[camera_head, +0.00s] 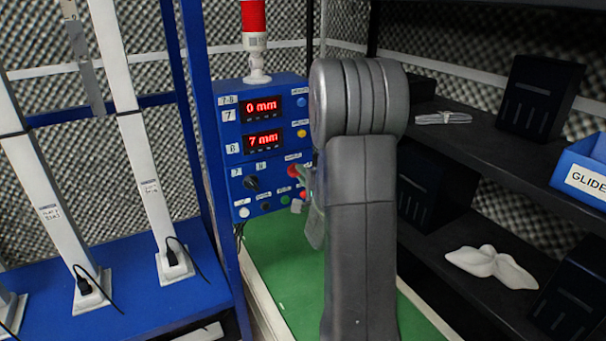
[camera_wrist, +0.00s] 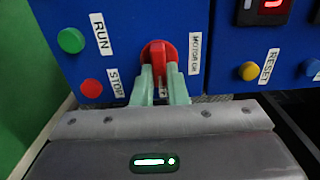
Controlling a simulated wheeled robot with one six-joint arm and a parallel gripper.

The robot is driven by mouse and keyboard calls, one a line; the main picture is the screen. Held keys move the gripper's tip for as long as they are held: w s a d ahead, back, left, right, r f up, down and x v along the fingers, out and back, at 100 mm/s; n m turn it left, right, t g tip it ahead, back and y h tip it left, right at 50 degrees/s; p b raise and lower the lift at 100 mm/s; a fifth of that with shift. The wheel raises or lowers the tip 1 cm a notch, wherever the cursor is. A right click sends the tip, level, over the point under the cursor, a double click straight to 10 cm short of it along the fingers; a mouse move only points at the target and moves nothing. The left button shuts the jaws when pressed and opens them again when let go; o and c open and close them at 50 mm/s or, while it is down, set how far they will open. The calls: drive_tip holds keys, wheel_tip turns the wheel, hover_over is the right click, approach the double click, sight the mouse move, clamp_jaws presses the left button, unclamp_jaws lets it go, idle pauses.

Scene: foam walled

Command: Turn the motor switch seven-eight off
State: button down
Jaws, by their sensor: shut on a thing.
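The motor switch is a red rotary knob with a raised bar handle (camera_wrist: 158,50), on the blue control panel (camera_head: 232,135) marked 7-8. A label reading "MOTOR" and something unclear sits beside it in the wrist view. The switch also shows in the head view (camera_head: 293,170), partly covered by my gripper. My gripper (camera_wrist: 160,82) has its two pale green fingers shut on the handle, one on each side. The handle stands upright in the wrist picture. In the head view my arm hides the panel's right edge, and the gripper is small there.
Green RUN (camera_wrist: 70,40) and red STOP (camera_wrist: 91,88) buttons lie beside the switch; a yellow RESET button (camera_wrist: 249,71) is on the other side. A black knob (camera_head: 251,183) is left on the panel. Dark shelves (camera_head: 470,140) stand close on the right.

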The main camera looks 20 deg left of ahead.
idle(0.4)
drive_tip(key=c, duration=1.4)
unclamp_jaws()
drive_tip(key=shift+c, duration=0.2)
drive_tip(key=shift+d, duration=0.1)
drive_tip(key=v, duration=1.3)
drive_tip(key=shift+s+d, duration=0.25)
drive_tip(key=x, duration=1.4)
drive_tip(key=shift+s, duration=0.15)
